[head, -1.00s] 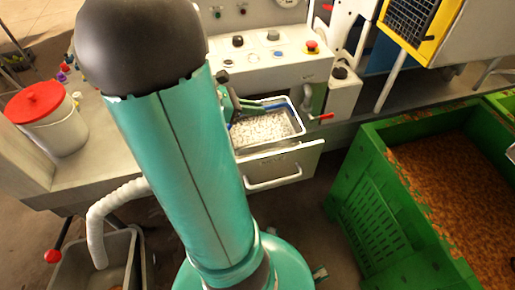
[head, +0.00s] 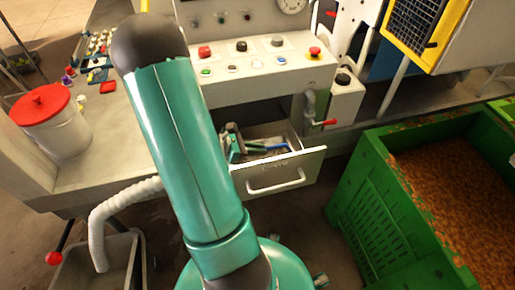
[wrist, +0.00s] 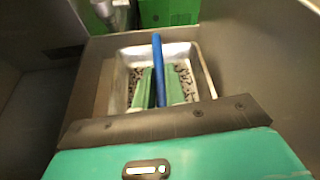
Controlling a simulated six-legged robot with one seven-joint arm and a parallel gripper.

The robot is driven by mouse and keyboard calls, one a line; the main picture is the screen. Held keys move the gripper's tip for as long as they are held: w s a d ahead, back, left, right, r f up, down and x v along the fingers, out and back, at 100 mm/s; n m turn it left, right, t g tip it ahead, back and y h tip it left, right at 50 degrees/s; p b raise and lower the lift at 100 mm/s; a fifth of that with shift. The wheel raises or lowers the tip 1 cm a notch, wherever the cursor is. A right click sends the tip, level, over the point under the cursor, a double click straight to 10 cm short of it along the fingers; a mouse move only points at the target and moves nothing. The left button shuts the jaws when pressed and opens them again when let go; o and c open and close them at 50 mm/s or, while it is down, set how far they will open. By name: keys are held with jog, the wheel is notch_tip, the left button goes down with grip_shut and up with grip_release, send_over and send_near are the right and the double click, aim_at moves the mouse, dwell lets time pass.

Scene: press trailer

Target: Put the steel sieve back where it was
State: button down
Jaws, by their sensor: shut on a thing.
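The steel sieve (wrist: 201,76) is a shallow rectangular metal pan with a dark-speckled bottom and a blue bar across its middle. In the wrist view, the green fingers of my gripper (wrist: 159,88) are closed on the blue bar. In the head view, my gripper (head: 238,150) reaches into the open drawer (head: 290,173) of the grey machine, and the bar's blue end shows inside it. The sieve is down between the drawer walls. I cannot tell if it rests on the drawer floor.
A control panel (head: 240,55) with buttons stands above the drawer. A red-handled valve (head: 326,123) is right of it. A green crate (head: 375,215) of brown granules is at the right. A white bucket with red lid (head: 50,120) is at the left.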

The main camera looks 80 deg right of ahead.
jog(key=c, duration=1.5)
grip_release()
jog(key=shift+f, duration=0.1)
jog(key=shift+o, duration=0.2)
jog(key=shift+w+r, duration=0.2)
jog(key=v, duration=1.1)
jog(key=shift+w+a, duration=0.25)
jog(key=shift+r, duration=0.15)
